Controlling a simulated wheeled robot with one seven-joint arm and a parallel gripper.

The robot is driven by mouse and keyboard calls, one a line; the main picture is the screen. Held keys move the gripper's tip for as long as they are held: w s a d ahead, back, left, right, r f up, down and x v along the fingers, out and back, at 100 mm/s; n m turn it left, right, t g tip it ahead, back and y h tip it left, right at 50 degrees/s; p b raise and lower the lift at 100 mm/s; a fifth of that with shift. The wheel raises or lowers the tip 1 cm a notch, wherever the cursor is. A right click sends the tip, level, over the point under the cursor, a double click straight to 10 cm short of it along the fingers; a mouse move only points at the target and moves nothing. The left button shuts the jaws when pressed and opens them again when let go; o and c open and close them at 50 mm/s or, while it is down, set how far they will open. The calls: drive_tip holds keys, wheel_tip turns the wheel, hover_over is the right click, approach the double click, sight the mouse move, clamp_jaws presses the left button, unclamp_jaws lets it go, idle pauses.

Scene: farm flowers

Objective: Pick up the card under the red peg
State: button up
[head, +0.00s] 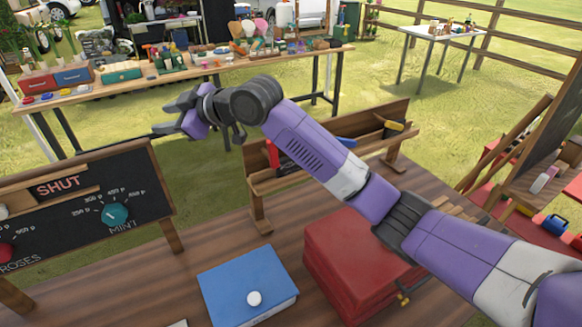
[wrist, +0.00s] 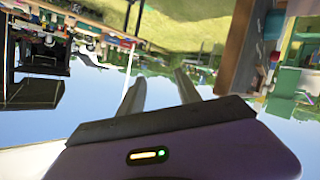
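A long wooden rack (head: 262,186) stands on the brown table behind the boxes. A red piece (head: 272,155) at its left end looks like the red peg, partly cut off by my arm. A blue piece (head: 345,141) and a yellow piece (head: 394,125) sit farther right on the rack. I cannot make out a card under the red piece. My gripper (head: 163,117) is raised in the air to the left of the rack, pointing left, with its fingers apart and empty. The fingers also show spread in the wrist view (wrist: 159,88).
A blue box (head: 235,278) with a white knob and a red box (head: 345,262) stand in front of the rack. A chalkboard (head: 143,190) with dials and a SHUT sign stands at left. A crowded long table (head: 95,97) is behind. Bare tabletop lies between chalkboard and rack.

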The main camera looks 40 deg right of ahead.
drive_tip(key=d+f+n+g+h, duration=0.2)
drive_tip(key=d+f+g, duration=0.15)
drive_tip(key=d, duration=0.35)
drive_tip(key=n+g+h, duration=0.3)
drive_tip(key=g, duration=0.7)
hover_over(291, 166)
drive_tip(key=w+d, duration=0.1)
drive_tip(key=shift+w+f+b, duration=0.15)
drive_tip(key=shift+f+b, duration=0.15)
drive_tip(key=shift+f, duration=0.05)
drive_tip(key=shift+s+a+f+p, duration=0.1)
drive_tip(key=shift+f+p, duration=0.1)
drive_tip(key=shift+f, duration=1.05)
drive_tip(key=shift+s+a+f+p, duration=0.1)
drive_tip(key=shift+s+f+p, duration=0.1)
drive_tip(key=shift+f, duration=1)
drive_tip(key=shift+s+f+p, duration=0.1)
drive_tip(key=shift+f+p, duration=0.1)
drive_tip(key=shift+f, duration=1.05)
drive_tip(key=shift+c, duration=0.2)
clamp_jaws()
